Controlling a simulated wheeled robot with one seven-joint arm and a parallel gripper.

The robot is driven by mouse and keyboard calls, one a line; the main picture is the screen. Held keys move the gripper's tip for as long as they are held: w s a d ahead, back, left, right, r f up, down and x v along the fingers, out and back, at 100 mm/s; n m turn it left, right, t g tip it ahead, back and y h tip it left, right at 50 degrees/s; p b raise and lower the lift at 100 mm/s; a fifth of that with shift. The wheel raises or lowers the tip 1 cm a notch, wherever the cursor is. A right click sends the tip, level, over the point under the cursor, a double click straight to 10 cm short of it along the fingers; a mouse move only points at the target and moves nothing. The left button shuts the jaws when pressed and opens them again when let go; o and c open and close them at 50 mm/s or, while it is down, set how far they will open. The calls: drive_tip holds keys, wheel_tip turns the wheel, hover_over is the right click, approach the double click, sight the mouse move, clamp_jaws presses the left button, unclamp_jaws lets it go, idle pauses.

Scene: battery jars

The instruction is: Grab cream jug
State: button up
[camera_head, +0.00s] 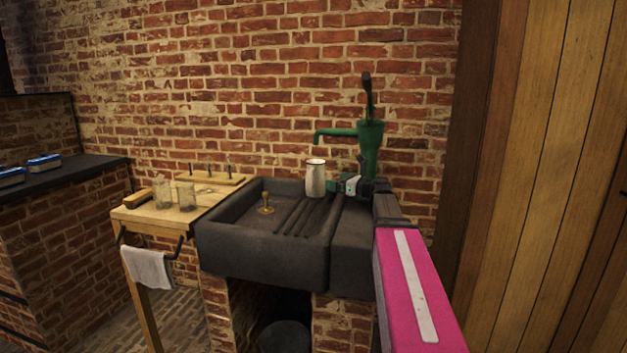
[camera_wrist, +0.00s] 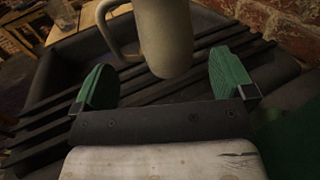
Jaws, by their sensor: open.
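The cream jug (camera_head: 315,178) is a tall, pale enamel jug with a dark rim. It stands upright on the ribbed drainer of the dark sink. In the wrist view the jug (camera_wrist: 164,38) is at the top centre, with its handle to the left and its top cut off by the frame. My gripper (camera_wrist: 170,82) is open, its two green fingers apart, with the lower part of the jug just ahead of the gap between them. I cannot tell whether a finger touches it. In the head view my gripper (camera_head: 349,185) is just right of the jug.
A green hand pump (camera_head: 369,145) rises behind my gripper at the sink's right end. The dark stone sink (camera_head: 265,245) has a brass plug (camera_head: 266,204) in its basin. A wooden table (camera_head: 150,219) on the left holds glass jars (camera_head: 186,196). A brick wall (camera_head: 260,80) stands behind.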

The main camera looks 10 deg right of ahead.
sight(322, 166)
drive_tip(key=x, duration=1)
drive_tip(key=shift+w, duration=0.45)
drive_tip(key=c, duration=1.2)
drive_tip(key=shift+r, duration=0.25)
drive_tip(key=shift+r, duration=1.95)
drive_tip(key=shift+s+a+r, duration=1.05)
drive_tip(key=shift+s+r, duration=0.05)
drive_tip(key=shift+s, duration=0.5)
drive_tip(key=shift+s+a+r, duration=1.1)
drive_tip(key=shift+s, duration=0.5)
drive_tip(key=shift+s+a+r, duration=1.05)
drive_tip(key=shift+s+r, duration=0.05)
drive_tip(key=shift+s, duration=0.55)
